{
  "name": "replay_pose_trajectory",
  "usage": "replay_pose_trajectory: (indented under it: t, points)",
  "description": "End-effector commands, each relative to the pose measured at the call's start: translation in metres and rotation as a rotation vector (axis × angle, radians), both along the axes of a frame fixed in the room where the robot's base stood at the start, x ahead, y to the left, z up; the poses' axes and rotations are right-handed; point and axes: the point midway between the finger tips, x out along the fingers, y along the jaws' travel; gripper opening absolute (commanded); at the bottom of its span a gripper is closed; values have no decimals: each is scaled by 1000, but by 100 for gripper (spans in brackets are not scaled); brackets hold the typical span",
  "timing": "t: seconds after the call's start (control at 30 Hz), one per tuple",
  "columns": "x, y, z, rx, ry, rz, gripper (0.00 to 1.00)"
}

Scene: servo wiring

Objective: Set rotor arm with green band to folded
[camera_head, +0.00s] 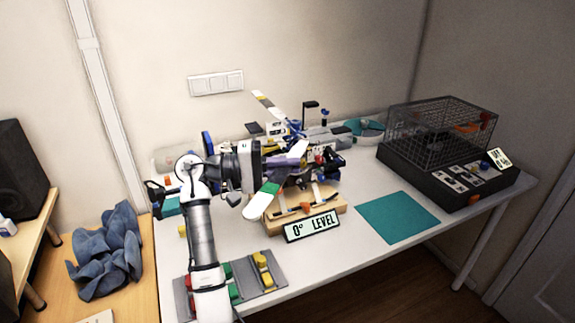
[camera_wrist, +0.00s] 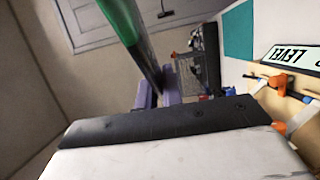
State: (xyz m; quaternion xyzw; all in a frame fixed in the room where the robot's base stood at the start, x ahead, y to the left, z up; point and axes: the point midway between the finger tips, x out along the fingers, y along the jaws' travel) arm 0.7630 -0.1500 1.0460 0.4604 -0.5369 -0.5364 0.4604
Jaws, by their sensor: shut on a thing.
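The rotor arm with the green band (camera_head: 270,187) sticks out toward the front left from the drone on the stand. Its white end points down and left, over the table. In the wrist view, the green-banded arm (camera_wrist: 122,22) runs from the top edge down to my finger pads. My gripper (camera_head: 290,156) has lilac pads and reaches in from the left, beside the drone. In the wrist view, the pads (camera_wrist: 158,92) are closed around the rotor arm. The exact contact is partly hidden in both views. Another rotor arm, with a yellow band (camera_head: 262,97), extends up and back.
A wooden stand (camera_head: 335,204) holds the drone, with a "0° LEVEL" sign (camera_head: 312,226) in front. A teal mat (camera_head: 398,217) lies bare to the right. A caged black box (camera_head: 445,180) stands at the right. A grey tray (camera_head: 247,274) with coloured blocks is at the front.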

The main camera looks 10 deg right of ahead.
Motion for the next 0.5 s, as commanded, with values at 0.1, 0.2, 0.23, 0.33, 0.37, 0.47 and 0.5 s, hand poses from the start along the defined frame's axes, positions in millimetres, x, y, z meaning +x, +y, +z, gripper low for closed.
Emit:
replay_pose_trajectory:
  t: [0.1,0.2,0.23,0.33,0.37,0.47,0.5]
  points:
    - [0,0,0,0,0,0,0]
    - [0,0,0,0,0,1,0]
    - [0,0,0,0,0,1,0]
    - [0,0,0,0,0,1,21]
    - [0,0,0,0,0,1,25]
    - [0,0,0,0,0,2,30]
    - [0,0,0,0,0,2,30]
